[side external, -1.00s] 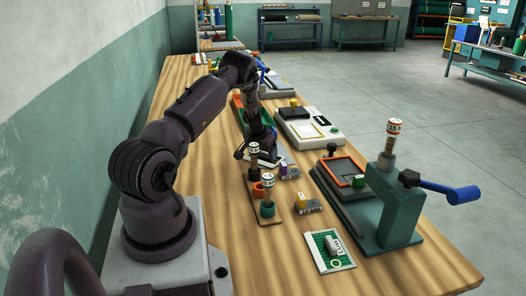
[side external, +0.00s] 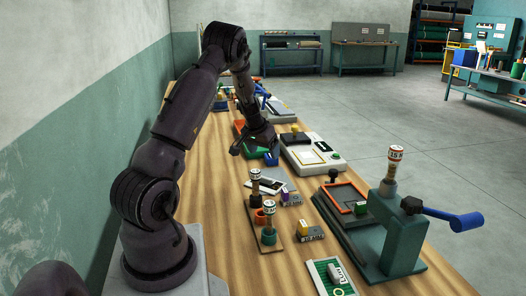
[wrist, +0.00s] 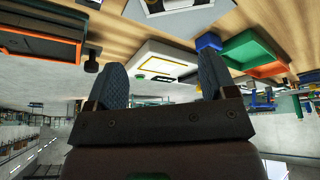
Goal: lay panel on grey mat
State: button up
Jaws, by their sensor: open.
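My gripper (side external: 254,154) hangs over the middle of the table, fingers apart. In the wrist view my gripper (wrist: 162,75) is open with nothing between its fingers. A flat grey piece with a pale border (side external: 266,187) lies on the table below and nearer the camera than the gripper. It also shows cut off at the top of the wrist view (wrist: 170,10). I cannot tell whether it is the grey mat alone or has a panel lying on it. A green panel with a white border and white piece (side external: 331,278) lies at the table's front.
A white device (side external: 312,153) stands right of the gripper, with a green tray (wrist: 250,48) and blue block (wrist: 208,42) nearby. Stamp-like posts stand on a wooden strip (side external: 263,232). A teal press with a blue handle (side external: 402,235) stands front right.

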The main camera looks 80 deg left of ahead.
jog(key=w+d+r+m+t+h, duration=0.1)
jog(key=w+d+r, duration=0.1)
jog(key=d+r, duration=0.55)
jog(key=w+d+r+m+h, duration=0.15)
jog(key=d+r, duration=0.25)
jog(key=d, duration=0.6)
jog(key=w+d+r+m+t, duration=0.1)
jog(key=w+d+r+m, duration=0.1)
jog(key=d+r, duration=0.45)
jog(key=s+d+r+m, duration=0.1)
jog(key=s+d+m, duration=0.1)
jog(key=s+d, duration=0.5)
jog(key=s+d+r+m, duration=0.1)
jog(key=s+d+m, duration=0.1)
jog(key=s+d, duration=0.5)
jog(key=d, duration=0.4)
jog(key=shift+s+d+r, duration=0.15)
jog(key=shift+s+d, duration=0.05)
jog(key=shift+d, duration=0.2)
jog(key=shift+h, duration=0.25)
